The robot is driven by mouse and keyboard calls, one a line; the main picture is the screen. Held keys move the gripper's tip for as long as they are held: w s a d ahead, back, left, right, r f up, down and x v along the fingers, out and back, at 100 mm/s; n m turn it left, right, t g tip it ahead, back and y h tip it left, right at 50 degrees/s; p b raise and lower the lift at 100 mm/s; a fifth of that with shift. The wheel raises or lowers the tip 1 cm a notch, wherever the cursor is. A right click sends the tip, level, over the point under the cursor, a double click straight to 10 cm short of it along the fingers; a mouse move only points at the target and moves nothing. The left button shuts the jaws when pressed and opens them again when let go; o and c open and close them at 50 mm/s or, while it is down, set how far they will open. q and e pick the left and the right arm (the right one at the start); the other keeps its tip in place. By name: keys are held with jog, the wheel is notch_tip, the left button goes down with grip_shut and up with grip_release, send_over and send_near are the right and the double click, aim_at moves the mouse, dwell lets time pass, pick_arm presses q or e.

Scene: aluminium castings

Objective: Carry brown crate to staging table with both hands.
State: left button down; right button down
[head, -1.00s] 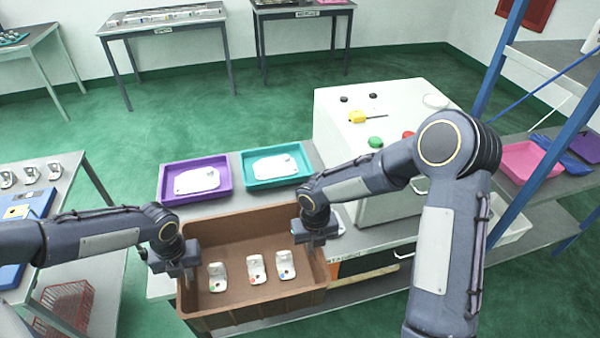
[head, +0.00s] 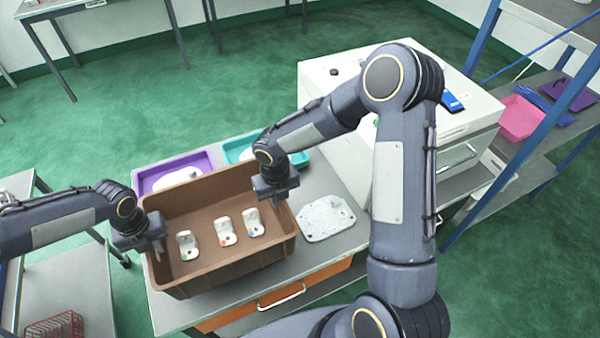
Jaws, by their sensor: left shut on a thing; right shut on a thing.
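The brown crate (head: 225,270) is at lower left of the head view, over a grey-topped bench (head: 345,245). Three white castings (head: 225,227) stand inside it in a row. My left gripper (head: 158,246) is shut on the crate's left wall. My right gripper (head: 284,196) is shut on its right wall. The crate looks about level and overlaps the trays behind it in view. I cannot tell whether its underside is clear of the bench. No label shows which table is the staging table.
A purple tray (head: 150,181) and a teal tray (head: 232,150) sit behind the crate. A flat light casting (head: 326,217) lies to its right, beside a white cabinet (head: 335,110). A blue-framed shelf (head: 468,90) stands at right. Green floor is open behind the bench.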

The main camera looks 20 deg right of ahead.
aim_at(161, 255)
pick_arm(q)
jog(key=shift+w+a+f, duration=0.1)
jog(key=shift+w+f, duration=0.05)
jog(key=shift+f, duration=0.05)
pick_arm(e)
jog(key=shift+w+f, duration=0.1)
jog(key=shift+f, duration=0.05)
